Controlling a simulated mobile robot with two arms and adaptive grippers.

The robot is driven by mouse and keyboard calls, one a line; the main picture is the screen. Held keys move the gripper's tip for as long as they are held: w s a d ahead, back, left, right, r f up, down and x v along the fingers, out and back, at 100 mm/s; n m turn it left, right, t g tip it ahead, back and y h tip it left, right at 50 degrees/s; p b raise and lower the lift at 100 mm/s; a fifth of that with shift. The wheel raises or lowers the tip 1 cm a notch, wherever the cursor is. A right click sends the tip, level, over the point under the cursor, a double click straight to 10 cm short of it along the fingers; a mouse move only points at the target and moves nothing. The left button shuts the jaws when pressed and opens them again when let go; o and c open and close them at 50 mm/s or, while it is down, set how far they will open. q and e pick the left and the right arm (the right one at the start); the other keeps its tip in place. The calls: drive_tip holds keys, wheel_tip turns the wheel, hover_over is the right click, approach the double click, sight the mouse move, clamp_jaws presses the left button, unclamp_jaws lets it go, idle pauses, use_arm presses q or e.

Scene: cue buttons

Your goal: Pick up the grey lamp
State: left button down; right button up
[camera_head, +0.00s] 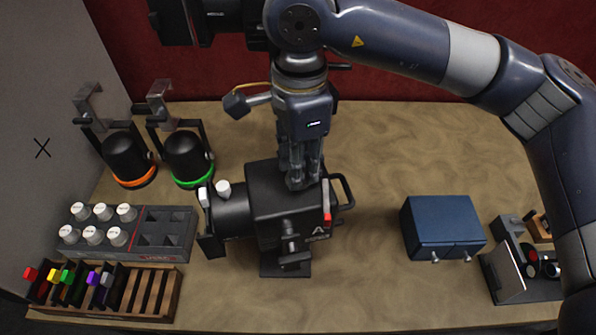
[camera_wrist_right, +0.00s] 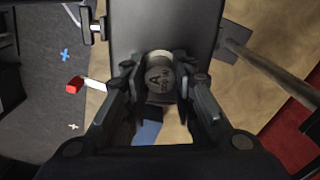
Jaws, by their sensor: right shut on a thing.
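My right gripper (camera_head: 301,182) points down over the black spotlight (camera_head: 228,218) in the middle of the table. The grey lamp is mostly hidden by the fingers in the head view. It lies at the spotlight's housing; I cannot tell whether it is seated or lifted clear. My left gripper is not in view.
Lamps with an orange ring (camera_head: 134,178) and a green ring (camera_head: 193,181) stand at left. In front are a grey rack (camera_head: 180,252) with white-capped pieces and a wooden rack (camera_head: 157,294). A blue box (camera_head: 441,222) is at right. The table between spotlight and box is clear.

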drive_tip(key=shift+r, duration=0.3)
wheel_tip(320, 180, up, 9)
drive_tip(key=b, duration=0.3)
drive_tip(key=shift+a+f, duration=0.1)
drive_tip(key=shift+f, duration=0.1)
clamp_jaws()
drive_tip(key=shift+r, duration=0.45)
wheel_tip(320, 180, up, 7)
drive_tip(key=p, duration=0.6)
drive_tip(key=shift+r, duration=0.2)
